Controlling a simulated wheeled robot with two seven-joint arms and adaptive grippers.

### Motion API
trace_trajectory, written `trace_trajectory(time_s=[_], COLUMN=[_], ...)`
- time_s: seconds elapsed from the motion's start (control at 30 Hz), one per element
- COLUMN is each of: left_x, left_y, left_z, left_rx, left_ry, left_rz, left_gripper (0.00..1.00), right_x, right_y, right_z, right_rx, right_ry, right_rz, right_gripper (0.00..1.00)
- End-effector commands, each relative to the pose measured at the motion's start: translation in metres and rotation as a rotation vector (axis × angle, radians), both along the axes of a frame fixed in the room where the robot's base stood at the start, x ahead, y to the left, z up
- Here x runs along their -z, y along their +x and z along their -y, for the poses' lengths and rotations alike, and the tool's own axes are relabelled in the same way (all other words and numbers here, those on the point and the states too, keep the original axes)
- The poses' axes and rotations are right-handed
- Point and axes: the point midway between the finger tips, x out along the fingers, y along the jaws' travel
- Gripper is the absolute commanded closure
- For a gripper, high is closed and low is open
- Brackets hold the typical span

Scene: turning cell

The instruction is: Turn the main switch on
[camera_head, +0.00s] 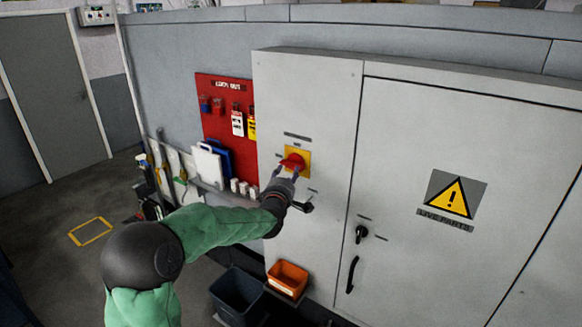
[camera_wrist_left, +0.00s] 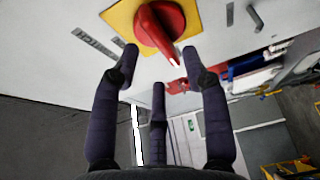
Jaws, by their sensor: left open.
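The main switch is a red rotary knob (camera_head: 292,162) on a yellow square plate (camera_head: 304,153), mounted on the grey cabinet front. In the left wrist view the red knob (camera_wrist_left: 160,26) shows large at the top, its handle slanting down to the right with a pale mark near its tip. My left gripper (camera_head: 286,172) is at the knob, just below it in the head view. In the wrist view its fingers (camera_wrist_left: 160,75) are spread, with the knob's handle end near the fingertips. I cannot tell whether a finger touches it. My right gripper is not in view.
A cabinet door with a warning sign (camera_head: 451,195), a black lock (camera_head: 361,233) and a black handle (camera_head: 352,274) is to the right. A red lockout board (camera_head: 225,90) hangs left. An orange bin (camera_head: 287,278) and a dark bin (camera_head: 238,295) stand below.

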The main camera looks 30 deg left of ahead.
Motion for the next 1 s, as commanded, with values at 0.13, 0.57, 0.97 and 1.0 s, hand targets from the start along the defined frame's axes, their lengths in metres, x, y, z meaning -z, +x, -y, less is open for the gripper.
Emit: trace_trajectory(time_s=[0.13, 0.57, 0.97, 1.0], left_x=[0.0, 0.0, 0.0, 0.0], left_y=[0.019, 0.042, 0.041, 0.041], left_z=[-0.006, -0.014, -0.014, -0.014], left_rx=[0.0, 0.0, 0.0, 0.0], left_ry=[0.001, 0.001, 0.001, 0.001], left_rz=[-0.001, 0.0, 0.0, 0.0], left_gripper=[0.54, 0.54, 1.0, 1.0], right_x=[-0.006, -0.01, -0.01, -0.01], right_y=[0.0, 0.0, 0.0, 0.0], right_z=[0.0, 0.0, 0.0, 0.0], right_rx=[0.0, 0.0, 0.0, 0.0], right_ry=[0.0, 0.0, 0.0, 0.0], right_rz=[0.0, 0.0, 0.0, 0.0], right_gripper=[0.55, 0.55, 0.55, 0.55])
